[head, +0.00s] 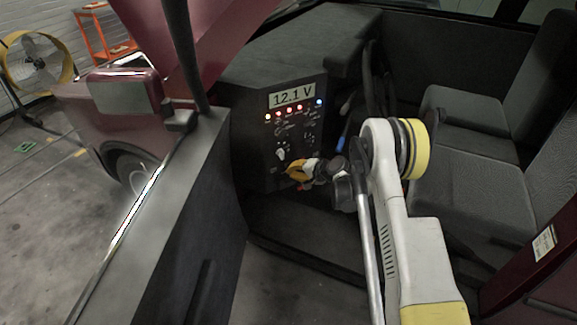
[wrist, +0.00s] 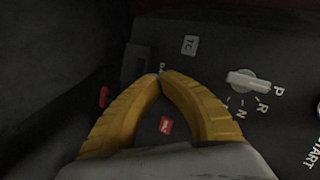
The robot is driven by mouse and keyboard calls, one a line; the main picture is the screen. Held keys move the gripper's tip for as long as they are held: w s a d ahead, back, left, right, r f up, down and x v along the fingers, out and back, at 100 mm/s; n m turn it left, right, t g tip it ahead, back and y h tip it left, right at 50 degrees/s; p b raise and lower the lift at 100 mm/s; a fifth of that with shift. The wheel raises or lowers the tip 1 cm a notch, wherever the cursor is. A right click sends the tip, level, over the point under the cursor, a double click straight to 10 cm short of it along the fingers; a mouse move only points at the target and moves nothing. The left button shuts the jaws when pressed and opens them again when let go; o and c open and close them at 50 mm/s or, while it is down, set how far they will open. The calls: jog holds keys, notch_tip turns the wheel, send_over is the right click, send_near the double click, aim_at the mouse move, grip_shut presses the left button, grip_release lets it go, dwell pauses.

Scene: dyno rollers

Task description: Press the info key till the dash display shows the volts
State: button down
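The dash display (head: 292,95) is lit at the top of the dark dash panel and reads "12.1 V". My gripper (head: 290,172) is at the lower part of the panel, right of centre, with its yellow fingers toward the panel face. In the wrist view the fingertips (wrist: 160,77) meet, shut with nothing between them. They lie over a small key with a pale label, mostly hidden by the tips. I cannot read this label or tell whether the tips touch the key.
The wrist view shows a TC key (wrist: 190,45), a gear selector knob (wrist: 248,82) and a red key (wrist: 166,125) between the fingers. A row of lit lamps (head: 292,111) runs under the display. The open door (head: 165,225) stands left; seats (head: 470,165) are right.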

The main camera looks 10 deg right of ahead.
jog(key=shift+s+d, duration=0.1)
jog(key=shift+s, duration=0.15)
jog(key=s, duration=0.1)
jog(key=s+d, duration=0.1)
jog(key=s, duration=0.2)
jog(key=shift+s+d, duration=0.3)
dwell(0.8)
